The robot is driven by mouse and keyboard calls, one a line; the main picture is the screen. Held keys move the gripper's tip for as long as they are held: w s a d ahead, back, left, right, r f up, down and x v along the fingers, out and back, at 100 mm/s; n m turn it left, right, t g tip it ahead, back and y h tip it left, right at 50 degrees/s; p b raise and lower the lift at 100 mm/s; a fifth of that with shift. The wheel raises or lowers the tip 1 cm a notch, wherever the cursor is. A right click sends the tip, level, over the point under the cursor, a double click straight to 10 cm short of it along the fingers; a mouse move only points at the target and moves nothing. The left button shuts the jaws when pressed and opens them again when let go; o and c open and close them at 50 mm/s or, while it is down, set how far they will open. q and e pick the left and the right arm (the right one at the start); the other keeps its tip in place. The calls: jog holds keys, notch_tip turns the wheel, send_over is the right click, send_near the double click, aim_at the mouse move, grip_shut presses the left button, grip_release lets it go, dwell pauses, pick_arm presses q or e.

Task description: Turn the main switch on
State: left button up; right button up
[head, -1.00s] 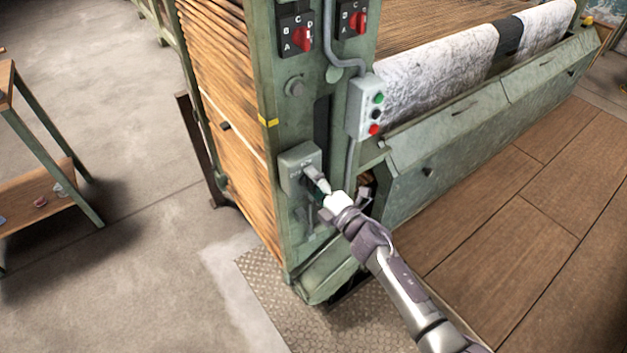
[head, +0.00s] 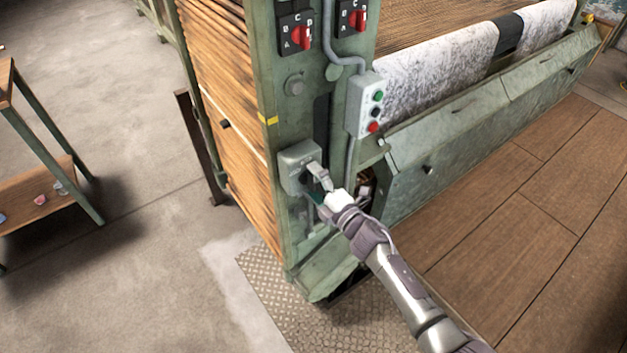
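A grey switch box (head: 297,168) is mounted low on the front of the green machine post. My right gripper (head: 317,183) is at the right side of this box, its arm coming in from the lower right. One light grey finger lies up against the box's front, and a dark, greenish part shows below it. The fingers cover the middle of the box, so its lever and position are hidden. I cannot tell whether the fingers are closed on anything. My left gripper is not in view.
Above are two black selector panels with red knobs (head: 302,38) and a grey push-button box (head: 367,106) with green, black and red buttons. A sloping green guard (head: 440,160) runs to the right. A small wooden-shelved table (head: 40,200) stands at left. The concrete floor between is clear.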

jog(key=v, duration=1.2)
dwell(0.5)
jog(key=s+d+f+m+g+h, duration=0.2)
jog(key=s+d+f+m+h, duration=0.15)
jog(key=f, duration=0.65)
jog(key=s+d+f+m+g+h, duration=0.15)
jog(key=s+d+f+m, duration=0.3)
jog(key=f, duration=0.45)
jog(key=s+d+f+m+g+h, duration=0.1)
jog(key=s+d+f+m+h, duration=0.3)
jog(key=f, duration=0.6)
jog(key=s+d+f+m+g, duration=0.1)
jog(key=s+f+m+g, duration=0.2)
jog(key=s, duration=0.8)
jog(key=s+d+f+m+g+h, duration=0.1)
jog(key=s+d+f+m+g, duration=0.1)
jog(key=s+f, duration=0.6)
jog(key=s+d+f+m+g, duration=0.1)
jog(key=s+f+m+g, duration=0.3)
jog(key=s, duration=0.9)
jog(key=shift+s+d+f+m+h, duration=0.3)
jog(key=shift+s+f+m, duration=0.1)
jog(key=shift+f+m, duration=0.4)
